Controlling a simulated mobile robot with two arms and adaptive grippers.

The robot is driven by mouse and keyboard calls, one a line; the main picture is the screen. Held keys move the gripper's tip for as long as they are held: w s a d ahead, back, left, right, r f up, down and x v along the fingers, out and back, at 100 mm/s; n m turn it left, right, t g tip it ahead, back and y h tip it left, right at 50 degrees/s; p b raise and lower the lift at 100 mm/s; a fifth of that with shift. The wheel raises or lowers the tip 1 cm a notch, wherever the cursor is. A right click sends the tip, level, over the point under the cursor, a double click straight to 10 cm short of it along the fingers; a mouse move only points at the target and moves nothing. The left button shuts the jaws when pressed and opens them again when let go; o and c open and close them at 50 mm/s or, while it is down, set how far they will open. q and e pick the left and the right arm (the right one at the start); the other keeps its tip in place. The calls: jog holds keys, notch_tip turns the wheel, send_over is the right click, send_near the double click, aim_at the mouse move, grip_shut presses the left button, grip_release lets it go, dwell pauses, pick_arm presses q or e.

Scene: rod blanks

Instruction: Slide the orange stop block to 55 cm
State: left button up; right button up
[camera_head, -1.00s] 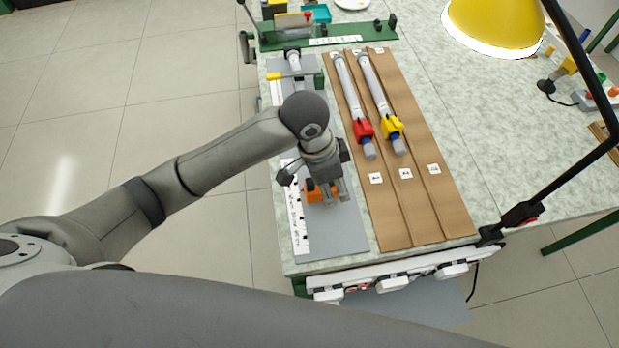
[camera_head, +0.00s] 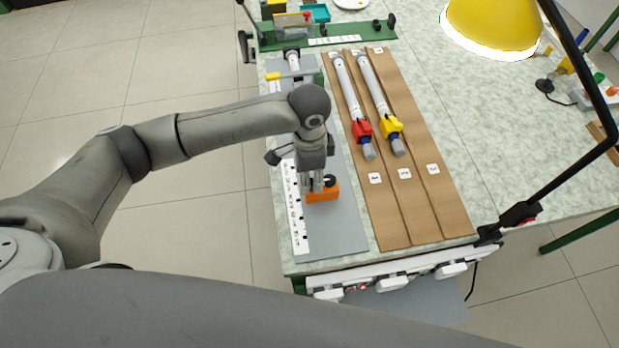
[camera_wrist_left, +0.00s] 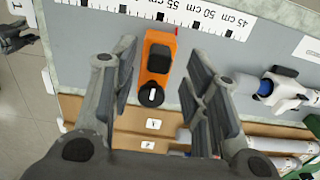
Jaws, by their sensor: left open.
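The orange stop block (camera_head: 322,196) with a black knob sits on the grey plate (camera_head: 335,235), beside the white ruler strip. In the left wrist view, the block (camera_wrist_left: 156,66) lies with one end close to the ruler (camera_wrist_left: 200,22), near a small red mark. The ruler's 45, 50 and 55 cm labels are readable there. My left gripper (camera_head: 318,186) points down over the block. In the left wrist view, its open fingers (camera_wrist_left: 160,75) stand on either side of the block with gaps. My right gripper is not in view.
Brown grooved boards (camera_head: 420,205) right of the plate hold rods with a red clamp (camera_head: 362,130) and a yellow clamp (camera_head: 392,127). A yellow lever (camera_head: 284,76) is at the plate's far end. A yellow lamp (camera_head: 495,28) overhangs at the right. The plate's near end is clear.

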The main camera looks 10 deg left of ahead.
pick_arm(q)
jog(key=shift+f, duration=1.55)
jog(key=shift+c, duration=0.3)
grip_shut()
